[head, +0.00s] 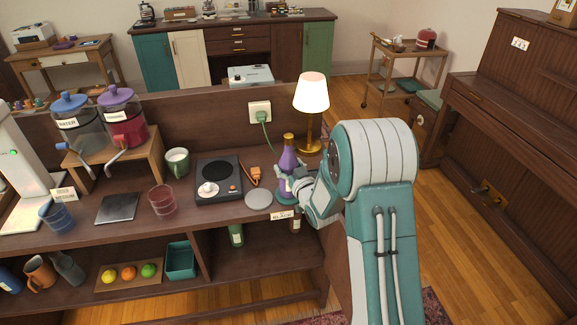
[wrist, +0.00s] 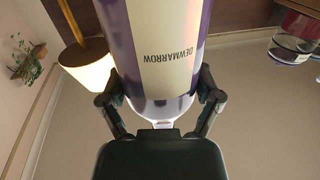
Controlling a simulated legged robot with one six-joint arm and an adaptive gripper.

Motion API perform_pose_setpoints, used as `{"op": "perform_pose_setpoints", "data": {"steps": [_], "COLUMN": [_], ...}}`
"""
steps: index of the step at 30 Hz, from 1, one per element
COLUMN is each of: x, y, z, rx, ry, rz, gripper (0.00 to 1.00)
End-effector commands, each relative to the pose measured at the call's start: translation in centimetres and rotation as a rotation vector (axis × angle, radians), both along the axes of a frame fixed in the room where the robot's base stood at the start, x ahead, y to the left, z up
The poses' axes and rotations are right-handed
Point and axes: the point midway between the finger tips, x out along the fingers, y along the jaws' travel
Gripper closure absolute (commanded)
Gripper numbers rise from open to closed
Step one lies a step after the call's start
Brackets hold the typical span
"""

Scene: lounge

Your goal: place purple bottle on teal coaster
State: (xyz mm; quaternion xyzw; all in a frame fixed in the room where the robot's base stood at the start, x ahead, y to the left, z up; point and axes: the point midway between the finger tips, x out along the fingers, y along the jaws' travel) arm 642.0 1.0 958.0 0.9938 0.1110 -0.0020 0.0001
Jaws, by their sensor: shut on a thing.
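The purple bottle (head: 288,160), with a gold cap, stands upright near the right end of the counter. In the wrist view the bottle (wrist: 160,60) fills the middle, with a cream label reading DEWMARROW. My gripper (head: 287,187) is shut on its lower body from the right, and both fingers also press its sides in the wrist view (wrist: 161,100). Teal shows around the bottle's foot, but I cannot tell coaster from finger there. I cannot tell whether the bottle touches the counter. A grey round disc (head: 259,198) lies just left of the bottle.
A lit lamp (head: 311,95) stands close behind the bottle. A small label card (head: 283,215) is at the counter's front edge.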

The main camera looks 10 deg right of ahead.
Motion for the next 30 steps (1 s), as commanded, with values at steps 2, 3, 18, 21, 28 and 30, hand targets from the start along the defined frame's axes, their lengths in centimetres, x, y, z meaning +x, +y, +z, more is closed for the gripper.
{"op": "perform_pose_setpoints", "data": {"steps": [2,3,18,21,28,30], "x": [0.1,0.1,0.0,0.0,-1.0,-2.2], "y": [0.0,0.0,0.0,0.0,-0.3,-0.6], "z": [0.1,0.1,-0.2,-0.2,-0.1,0.0], "rx": [0.001,0.001,0.000,0.000,0.000,0.001], "ry": [-0.008,-0.008,-0.002,-0.002,0.000,-0.001], "rz": [0.000,0.000,-0.001,-0.001,-0.002,-0.002], "gripper": [0.79,0.79,0.00,0.00,0.00,0.00]}}
